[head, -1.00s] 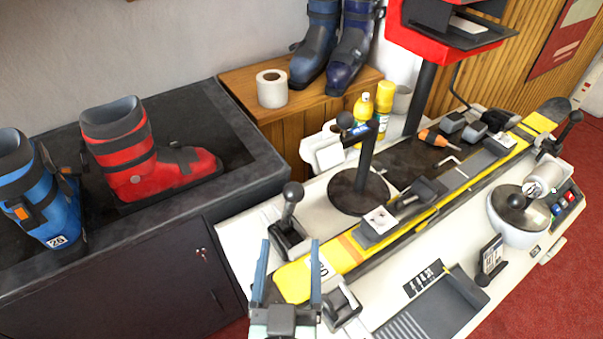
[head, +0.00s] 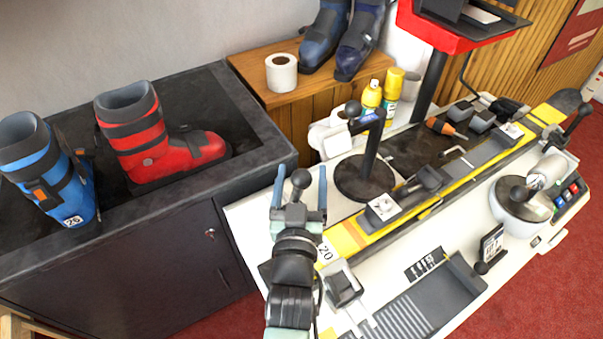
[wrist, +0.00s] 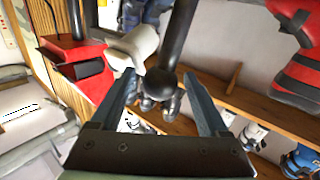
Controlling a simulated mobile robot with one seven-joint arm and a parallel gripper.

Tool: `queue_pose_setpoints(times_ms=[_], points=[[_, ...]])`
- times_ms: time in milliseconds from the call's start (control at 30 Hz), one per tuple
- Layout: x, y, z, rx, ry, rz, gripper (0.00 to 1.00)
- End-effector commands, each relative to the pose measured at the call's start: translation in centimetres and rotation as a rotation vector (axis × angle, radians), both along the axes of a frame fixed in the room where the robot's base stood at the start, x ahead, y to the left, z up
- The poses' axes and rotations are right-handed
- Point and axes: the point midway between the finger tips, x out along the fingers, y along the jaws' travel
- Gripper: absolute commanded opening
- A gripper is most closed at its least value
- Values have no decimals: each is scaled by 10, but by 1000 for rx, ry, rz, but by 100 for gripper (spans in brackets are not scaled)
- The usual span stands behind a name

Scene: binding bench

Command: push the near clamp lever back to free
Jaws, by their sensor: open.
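The near clamp lever (head: 301,181) has a black ball knob and stands at the near end of the bench, beside the yellow ski (head: 345,240). My gripper (head: 301,170) is open, one finger on either side of the lever's knob. In the wrist view a dark round knob (wrist: 160,83) shows between the open fingers (wrist: 160,74). I cannot tell whether either finger touches it. My gripper and wrist hide the lever's base and the near tip of the ski.
A black post on a round base (head: 365,178) stands just right of the lever. A grey clamp block (head: 343,285) is close to my wrist. On the dark counter at left are a red boot (head: 150,140) and a blue boot (head: 45,170). The far lever (head: 582,112) is well away.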

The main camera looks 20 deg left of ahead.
Motion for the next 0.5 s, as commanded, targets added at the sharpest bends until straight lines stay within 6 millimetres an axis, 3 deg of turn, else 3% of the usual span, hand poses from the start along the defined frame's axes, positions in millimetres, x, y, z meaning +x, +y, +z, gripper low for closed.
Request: queue_pose_setpoints(times_ms=[267, 500], points=[[1, 1, 0, 0, 0, 0, 78], [1, 1, 0, 0, 0, 0, 37]])
